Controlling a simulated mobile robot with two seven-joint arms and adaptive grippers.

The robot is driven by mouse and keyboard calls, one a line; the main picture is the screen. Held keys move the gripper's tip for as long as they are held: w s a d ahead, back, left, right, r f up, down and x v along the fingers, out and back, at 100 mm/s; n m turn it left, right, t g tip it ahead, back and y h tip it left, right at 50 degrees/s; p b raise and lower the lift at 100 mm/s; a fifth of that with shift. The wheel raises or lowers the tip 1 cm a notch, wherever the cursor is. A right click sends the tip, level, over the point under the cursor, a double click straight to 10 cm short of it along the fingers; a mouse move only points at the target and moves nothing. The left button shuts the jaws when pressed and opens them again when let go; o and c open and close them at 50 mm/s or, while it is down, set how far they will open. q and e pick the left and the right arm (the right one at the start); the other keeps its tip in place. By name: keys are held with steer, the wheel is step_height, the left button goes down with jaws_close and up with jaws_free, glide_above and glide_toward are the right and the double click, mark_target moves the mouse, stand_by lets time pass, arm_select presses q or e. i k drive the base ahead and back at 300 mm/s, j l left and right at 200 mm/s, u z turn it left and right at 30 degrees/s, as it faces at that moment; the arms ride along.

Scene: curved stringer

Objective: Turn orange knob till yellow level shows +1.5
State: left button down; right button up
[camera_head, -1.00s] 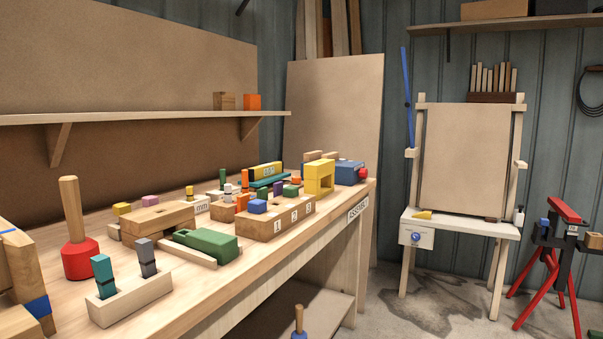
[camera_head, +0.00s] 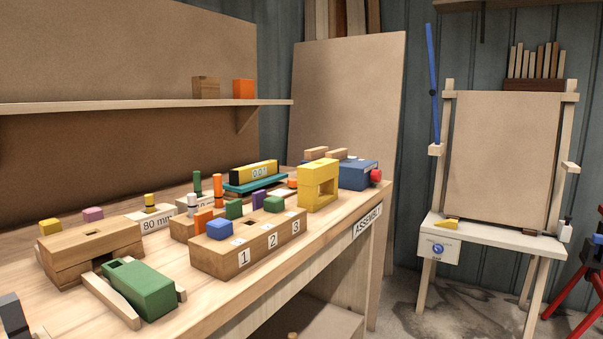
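The yellow level (camera_head: 253,173) lies on a teal base (camera_head: 256,184) toward the back of the workbench. Its black display appears to read about 0.0, but the digits are small. A small orange item (camera_head: 292,183) sits just right of the teal base; I cannot tell whether it is the orange knob. An orange peg (camera_head: 217,186) stands to the left of the level, and an orange block (camera_head: 203,222) stands nearer.
A wooden block numbered 1, 2, 3 (camera_head: 245,250), a yellow frame block (camera_head: 318,187) and a blue box (camera_head: 357,174) stand around the level's near and right sides. A green block (camera_head: 140,287) lies nearer. Floor shows between the workbench (camera_head: 200,318) and the white stand (camera_head: 490,239).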

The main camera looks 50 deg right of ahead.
mark_target(292, 183)
steer(key=i+l, duration=0.1)
steer(key=l, duration=0.35)
steer(key=i+l, duration=0.1)
steer(key=l, duration=0.4)
steer(key=i+l, duration=0.1)
steer(key=l, duration=0.35)
steer(key=i+l, duration=0.15)
steer(key=l, duration=0.3)
steer(key=i+l, duration=0.1)
steer(key=l, duration=0.35)
